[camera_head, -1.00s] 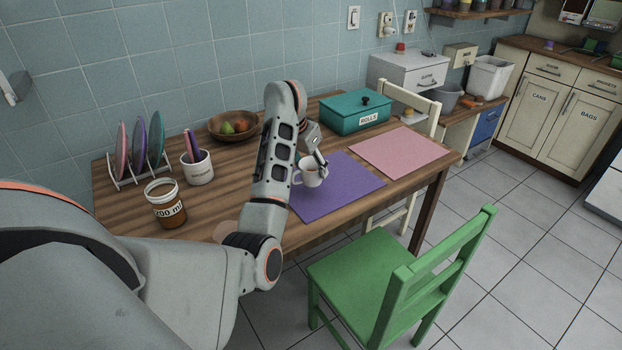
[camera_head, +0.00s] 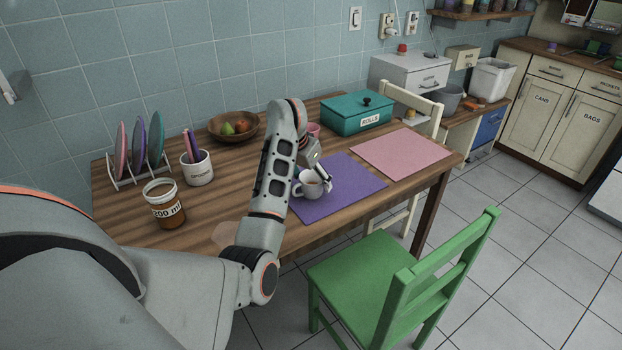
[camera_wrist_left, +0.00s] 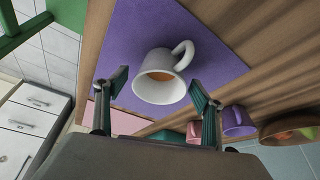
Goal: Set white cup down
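The white cup (camera_head: 310,187) stands upright on the purple placemat (camera_head: 345,188), near its left edge, with brown liquid inside. In the left wrist view the cup (camera_wrist_left: 160,88) lies between my fingertips, its handle pointing away from me. My left gripper (camera_head: 318,175) is down at the cup, coming from above and behind it. Its fingers are spread on both sides of the cup, and narrow gaps seem to show between fingers and cup. My right gripper is not in view.
A pink placemat (camera_head: 402,152) and a teal rolls box (camera_head: 352,116) are to the right and behind. A pink mug (camera_head: 314,130) and a purple mug (camera_wrist_left: 238,121) stand near the arm. A fruit bowl (camera_head: 233,127), utensil pot (camera_head: 198,170) and jar (camera_head: 165,205) stand left.

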